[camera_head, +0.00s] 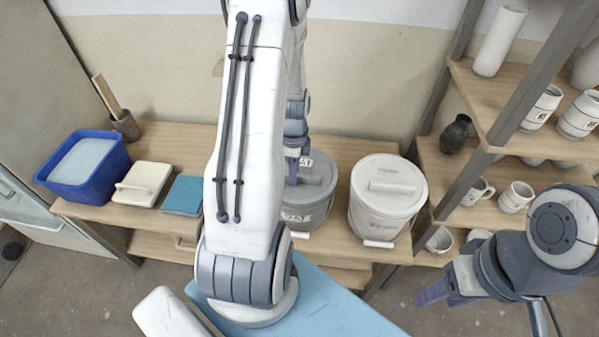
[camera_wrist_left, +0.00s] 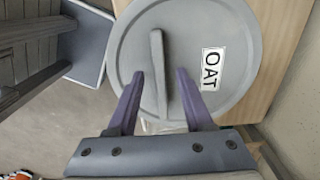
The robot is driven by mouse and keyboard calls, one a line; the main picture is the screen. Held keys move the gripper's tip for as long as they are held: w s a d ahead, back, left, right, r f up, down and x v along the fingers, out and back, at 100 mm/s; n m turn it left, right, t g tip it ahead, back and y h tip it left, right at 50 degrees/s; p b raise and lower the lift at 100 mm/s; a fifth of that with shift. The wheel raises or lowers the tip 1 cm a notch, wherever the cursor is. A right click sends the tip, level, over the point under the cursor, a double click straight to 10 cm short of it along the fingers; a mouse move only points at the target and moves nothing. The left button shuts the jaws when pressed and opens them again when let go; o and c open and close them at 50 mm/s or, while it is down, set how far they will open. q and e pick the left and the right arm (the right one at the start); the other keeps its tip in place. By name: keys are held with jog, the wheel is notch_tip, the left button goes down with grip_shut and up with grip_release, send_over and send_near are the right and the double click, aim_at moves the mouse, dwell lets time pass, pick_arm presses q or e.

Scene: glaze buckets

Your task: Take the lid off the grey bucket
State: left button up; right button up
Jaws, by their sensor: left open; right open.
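The grey bucket (camera_head: 302,214) stands on the wooden table behind my left arm, which hides part of it. Its grey lid (camera_head: 318,178) is on it. In the left wrist view the round lid (camera_wrist_left: 215,40) has a raised bar handle (camera_wrist_left: 158,75) and a label reading OAT. My left gripper (camera_wrist_left: 160,88) is open, with its purple fingers on either side of the handle; I cannot tell whether they touch it. It also shows over the lid in the head view (camera_head: 292,172). My right gripper (camera_head: 440,295) is open and empty at the lower right, away from the bucket.
A white lidded bucket (camera_head: 385,205) stands close to the right of the grey one. A blue tub (camera_head: 88,172), a cream block with a handle (camera_head: 143,184) and a teal block (camera_head: 183,196) are on the left. Shelves with mugs and vases (camera_head: 515,75) stand at the right.

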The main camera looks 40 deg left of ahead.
pick_arm(q)
jog(key=shift+f, duration=0.35)
jog(key=shift+f, duration=0.2)
grip_shut()
